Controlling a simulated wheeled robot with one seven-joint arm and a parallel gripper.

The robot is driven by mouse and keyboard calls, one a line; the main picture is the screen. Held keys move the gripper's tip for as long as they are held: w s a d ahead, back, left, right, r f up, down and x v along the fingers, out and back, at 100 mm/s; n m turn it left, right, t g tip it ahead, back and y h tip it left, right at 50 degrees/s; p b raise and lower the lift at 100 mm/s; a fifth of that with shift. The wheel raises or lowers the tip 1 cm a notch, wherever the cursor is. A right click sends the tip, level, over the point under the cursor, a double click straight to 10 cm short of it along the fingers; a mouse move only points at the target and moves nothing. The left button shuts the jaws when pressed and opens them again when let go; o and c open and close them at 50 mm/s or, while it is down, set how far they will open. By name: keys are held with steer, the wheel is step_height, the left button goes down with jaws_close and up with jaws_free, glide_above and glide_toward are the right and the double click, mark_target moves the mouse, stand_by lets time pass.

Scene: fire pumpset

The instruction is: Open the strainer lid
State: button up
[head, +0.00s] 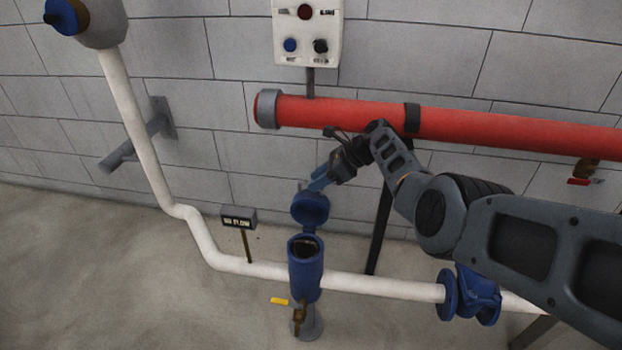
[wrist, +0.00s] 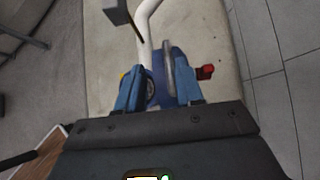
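The blue strainer (head: 305,268) stands upright on the white pipe, its dark top opening showing. Its round blue lid (head: 310,209) is tilted up, well clear of the opening, at the far side of the body. My gripper (head: 317,184) is just above and behind the raised lid. In the wrist view my gripper (wrist: 160,92) has its two blue fingers apart. The lid (wrist: 168,68) shows nearly edge-on near the right finger; I cannot tell whether they touch. The strainer body (wrist: 155,62) shows partly between the fingers.
The white pipe (head: 378,286) runs low along the wall, with a blue flanged valve (head: 470,295) at right. A red pipe (head: 350,113) crosses above my wrist. A small sign (head: 239,218) stands left of the strainer.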

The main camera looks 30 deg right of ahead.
steer(key=shift+p+v, duration=0.6)
steer(key=shift+v, duration=1.6)
